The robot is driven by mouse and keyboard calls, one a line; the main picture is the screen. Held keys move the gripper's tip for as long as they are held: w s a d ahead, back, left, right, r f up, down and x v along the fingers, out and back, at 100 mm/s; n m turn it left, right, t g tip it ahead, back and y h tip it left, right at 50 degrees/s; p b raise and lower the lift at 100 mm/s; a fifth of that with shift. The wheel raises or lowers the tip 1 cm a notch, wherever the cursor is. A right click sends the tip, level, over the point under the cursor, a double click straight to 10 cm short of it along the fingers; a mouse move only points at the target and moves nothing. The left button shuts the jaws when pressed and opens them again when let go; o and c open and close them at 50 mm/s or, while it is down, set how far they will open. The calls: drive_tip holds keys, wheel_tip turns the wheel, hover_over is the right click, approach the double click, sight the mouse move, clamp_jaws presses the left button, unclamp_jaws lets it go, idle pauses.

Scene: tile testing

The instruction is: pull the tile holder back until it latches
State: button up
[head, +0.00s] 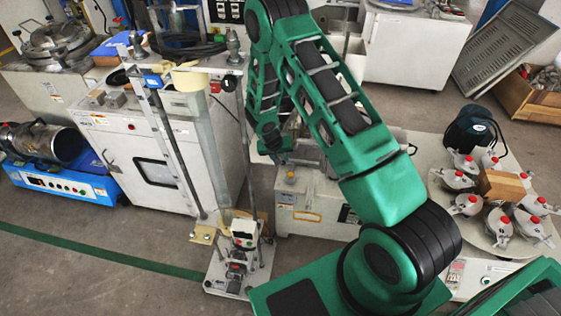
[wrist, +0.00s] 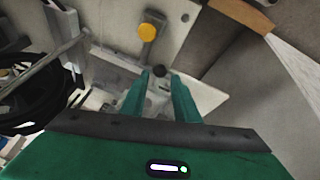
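My gripper (wrist: 160,80) shows in the wrist view with its two green fingers parted. I cannot clearly make out the tile holder.
A tall test stand (head: 215,160) with a clear tube stands left of the machine. A round plate with several red-topped clamps (head: 468,205) and a wooden block (head: 502,187) is on the right. Bare floor (head: 100,270) lies at the front left.

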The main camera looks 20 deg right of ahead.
drive_tip(key=v, duration=0.3)
drive_tip(key=shift+a+r, duration=0.1)
drive_tip(key=shift+r, duration=0.15)
drive_tip(key=s+d+r+m+g, duration=0.1)
drive_tip(key=s+d+r, duration=0.35)
drive_tip(key=r, duration=0.35)
drive_tip(key=s+d+r, duration=0.3)
drive_tip(key=s+r, duration=0.2)
drive_tip(key=r, duration=0.4)
drive_tip(key=s+d+r+m+g, duration=0.1)
drive_tip(key=s+d+r, duration=0.2)
drive_tip(key=s+r, duration=0.35)
drive_tip(key=s+r+y, duration=0.1)
drive_tip(key=s+r, duration=0.3)
drive_tip(key=s, duration=0.5)
drive_tip(key=s+a+r+g+y, duration=0.1)
drive_tip(key=s+r, duration=0.3)
drive_tip(key=s, duration=0.5)
drive_tip(key=s+a+r+y, duration=0.1)
drive_tip(key=s+r+y, duration=0.1)
drive_tip(key=s+r, duration=0.3)
drive_tip(key=s, duration=0.3)
drive_tip(key=shift+s, duration=0.4)
drive_tip(key=shift+a+r, duration=0.1)
